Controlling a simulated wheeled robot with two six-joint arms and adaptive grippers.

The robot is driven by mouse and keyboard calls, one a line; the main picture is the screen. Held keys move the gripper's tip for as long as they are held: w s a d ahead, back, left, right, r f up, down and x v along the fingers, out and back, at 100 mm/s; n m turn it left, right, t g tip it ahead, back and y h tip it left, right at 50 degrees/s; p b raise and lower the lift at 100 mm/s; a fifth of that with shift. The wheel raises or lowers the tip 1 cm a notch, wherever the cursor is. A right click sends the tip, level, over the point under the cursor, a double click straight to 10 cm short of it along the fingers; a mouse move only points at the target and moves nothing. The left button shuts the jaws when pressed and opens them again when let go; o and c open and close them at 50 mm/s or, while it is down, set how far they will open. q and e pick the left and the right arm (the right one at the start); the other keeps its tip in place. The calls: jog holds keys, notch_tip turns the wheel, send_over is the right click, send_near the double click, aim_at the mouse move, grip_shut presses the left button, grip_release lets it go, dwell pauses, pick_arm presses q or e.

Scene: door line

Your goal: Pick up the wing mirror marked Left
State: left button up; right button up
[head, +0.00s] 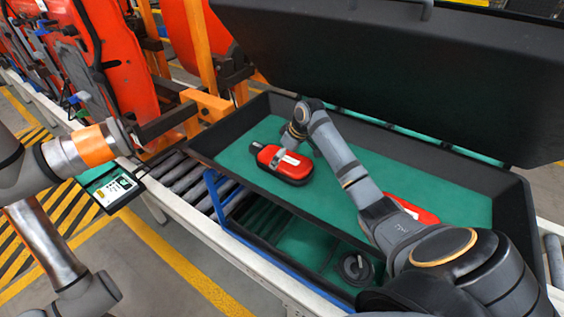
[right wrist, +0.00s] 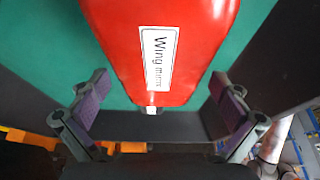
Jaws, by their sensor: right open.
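A red wing mirror (head: 286,165) with a black rim and a white label lies on the green floor of the black case. In the right wrist view the mirror (right wrist: 190,70) has a label (right wrist: 158,60) beginning "Wing mirr"; no Left or Right marking is readable. My right gripper (head: 293,140) is above this mirror. Its open fingers (right wrist: 162,103) are on either side of the mirror's narrow end, with gaps visible. A second red piece (head: 412,209) lies farther right in the case, mostly hidden by my right arm. My left arm shows at the left, without its gripper.
The case (head: 232,178) has raised walls and an open lid (head: 400,75) standing behind. A compartment at its front holds a dark round item (head: 355,268). Conveyor rollers (head: 180,172) and orange-red door parts (head: 110,45) stand to the left. Green floor between the two red pieces is partly clear.

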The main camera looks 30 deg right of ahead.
jog(key=shift+f, duration=0.25)
dwell(0.3)
jog(key=c, duration=1.4)
jog(key=shift+w+r, duration=0.1)
jog(key=shift+c, duration=0.4)
